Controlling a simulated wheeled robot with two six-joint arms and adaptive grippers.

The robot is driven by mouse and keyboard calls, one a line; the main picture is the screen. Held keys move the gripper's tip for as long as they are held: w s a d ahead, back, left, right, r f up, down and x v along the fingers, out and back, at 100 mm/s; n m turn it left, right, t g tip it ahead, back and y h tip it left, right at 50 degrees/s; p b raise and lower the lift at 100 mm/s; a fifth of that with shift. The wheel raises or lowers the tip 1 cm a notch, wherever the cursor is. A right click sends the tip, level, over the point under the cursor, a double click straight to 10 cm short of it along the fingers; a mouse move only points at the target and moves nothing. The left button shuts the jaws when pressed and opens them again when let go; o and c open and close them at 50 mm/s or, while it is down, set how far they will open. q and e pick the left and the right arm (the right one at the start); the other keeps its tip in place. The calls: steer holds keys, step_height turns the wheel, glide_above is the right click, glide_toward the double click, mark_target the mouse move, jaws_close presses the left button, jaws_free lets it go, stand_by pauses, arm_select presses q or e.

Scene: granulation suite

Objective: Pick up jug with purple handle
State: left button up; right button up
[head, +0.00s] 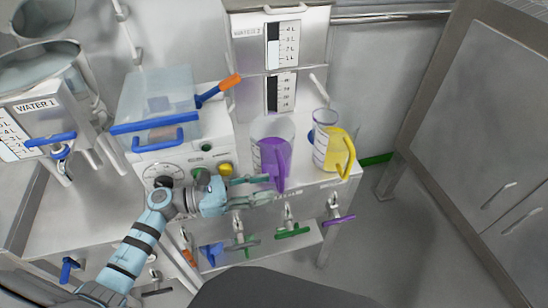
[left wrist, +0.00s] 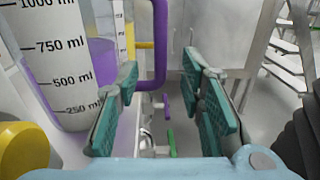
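The jug with the purple handle (head: 262,140) stands upright on the white counter, clear-walled with purple contents. In the left wrist view the jug (left wrist: 70,60) fills the left side and shows a millilitre scale. Its purple handle (left wrist: 161,50) lies beyond the fingertips, in line with the gap between them. My left gripper (head: 263,190) is open and empty at the front of the jug, close to the handle; contact cannot be told. The fingers also show in the left wrist view (left wrist: 158,105). My right gripper is not in view.
A jug with yellow handle and contents (head: 338,145) stands just right. A white machine with a clear blue-edged cover (head: 160,100) is to the left. Taps with coloured levers (head: 292,232) hang below the counter edge. The floor (head: 400,240) at right is clear.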

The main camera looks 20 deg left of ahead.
mark_target(281, 192)
arm_select(q)
steer(key=x, duration=0.5)
steer(key=shift+d+r+p, duration=0.1)
steer(key=shift+d+p, duration=0.05)
steer(key=shift+p, duration=0.15)
jaws_close()
